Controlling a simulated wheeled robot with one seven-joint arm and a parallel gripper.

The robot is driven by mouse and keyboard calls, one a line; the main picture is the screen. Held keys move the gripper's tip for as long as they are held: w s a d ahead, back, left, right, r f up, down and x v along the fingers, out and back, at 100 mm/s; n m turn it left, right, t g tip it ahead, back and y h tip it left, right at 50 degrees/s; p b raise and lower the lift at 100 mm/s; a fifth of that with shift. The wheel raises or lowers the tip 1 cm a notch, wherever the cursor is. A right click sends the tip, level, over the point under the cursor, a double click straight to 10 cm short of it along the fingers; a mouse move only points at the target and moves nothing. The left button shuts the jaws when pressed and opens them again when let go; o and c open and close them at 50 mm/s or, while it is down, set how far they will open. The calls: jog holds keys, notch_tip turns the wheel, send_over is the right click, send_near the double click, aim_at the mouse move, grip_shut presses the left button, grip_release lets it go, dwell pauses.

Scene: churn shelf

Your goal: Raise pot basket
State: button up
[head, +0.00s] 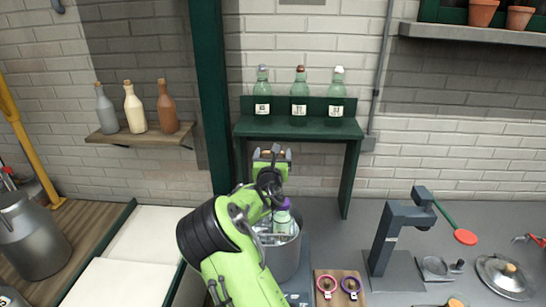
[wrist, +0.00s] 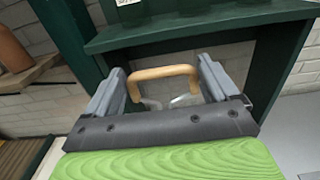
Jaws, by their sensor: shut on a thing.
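The grey metal pot (head: 287,264) stands on the worktop in the lower middle of the head view, partly behind my green arm. A bottle with a purple cap (head: 283,217) stands upright at the pot's mouth. The basket (head: 264,239) is mostly hidden by the pot and my arm, so its height is unclear. My gripper (head: 272,155) is above the pot, in front of the green shelf. In the wrist view its fingers are shut on the basket's tan wooden handle (wrist: 163,72), which spans between them.
A dark green shelf (head: 300,127) with several labelled bottles stands just behind my gripper. A grey stand (head: 391,240) is right of the pot. A small wooden board with two rings (head: 340,286) lies in front. A metal lid (head: 506,277) lies far right.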

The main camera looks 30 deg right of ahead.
notch_tip(320, 180, up, 3)
jog(key=shift+w+a+r+p, duration=0.1)
jog(key=shift+p, duration=0.75)
jog(key=shift+f, duration=0.2)
jog(key=o, duration=1.2)
jog(key=shift+f, duration=0.1)
jog(key=b+v, duration=0.3)
jog(key=v, duration=1.3)
